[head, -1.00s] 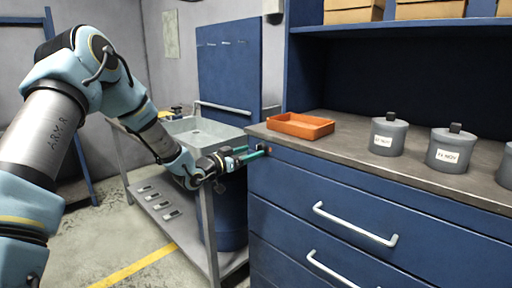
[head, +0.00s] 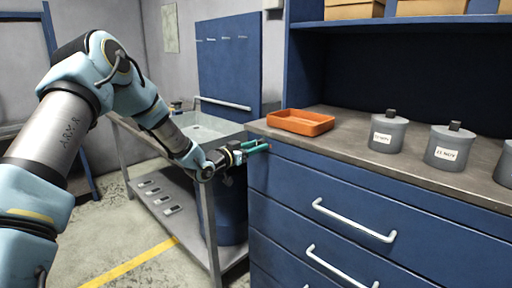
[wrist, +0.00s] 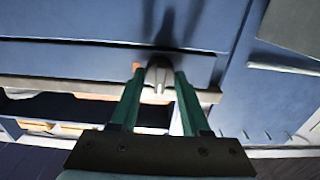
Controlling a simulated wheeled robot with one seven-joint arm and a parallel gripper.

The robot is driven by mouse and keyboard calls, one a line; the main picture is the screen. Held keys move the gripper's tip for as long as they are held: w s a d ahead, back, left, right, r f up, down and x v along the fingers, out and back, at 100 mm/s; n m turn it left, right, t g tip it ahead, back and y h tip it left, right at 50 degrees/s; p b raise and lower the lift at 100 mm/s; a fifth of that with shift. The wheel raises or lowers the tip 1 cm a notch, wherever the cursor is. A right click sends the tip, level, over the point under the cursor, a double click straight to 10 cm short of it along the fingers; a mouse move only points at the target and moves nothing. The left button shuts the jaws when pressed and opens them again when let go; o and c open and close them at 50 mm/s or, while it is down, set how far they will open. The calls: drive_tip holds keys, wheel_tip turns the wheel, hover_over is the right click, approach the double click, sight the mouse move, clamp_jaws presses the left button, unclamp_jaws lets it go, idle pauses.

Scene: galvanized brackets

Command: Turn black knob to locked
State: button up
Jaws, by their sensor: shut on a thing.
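The knob (wrist: 158,76) sits between my fingertips in the wrist view, against the blue cabinet front; there it looks dark grey with a pale highlight. My gripper (wrist: 160,84) has two green fingers, one on each side of the knob, and is shut on it. In the head view my gripper (head: 260,147) is at the upper left corner of the blue drawer cabinet (head: 290,178), just below the worktop edge. I cannot read the knob's position or any locked mark.
An orange tray (head: 301,122) lies on the worktop (head: 345,135) above my gripper. Grey lidded canisters (head: 388,132) stand farther right. Drawer handles (head: 352,221) stick out from the cabinet front. A metal cart (head: 207,215) with a basin stands left, under my arm.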

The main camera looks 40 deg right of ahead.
clamp_jaws()
drive_tip(key=shift+f+m+b, duration=0.2)
drive_tip(key=shift+m+b, duration=0.1)
drive_tip(key=shift+b, duration=0.3)
drive_tip(key=m+b, duration=1.7)
drive_tip(key=b, duration=1.1)
drive_tip(key=shift+s, duration=0.1)
drive_tip(key=shift+m, duration=0.3)
drive_tip(key=o, duration=0.7)
unclamp_jaws()
drive_tip(key=shift+r, duration=0.1)
drive_tip(key=shift+o, duration=0.2)
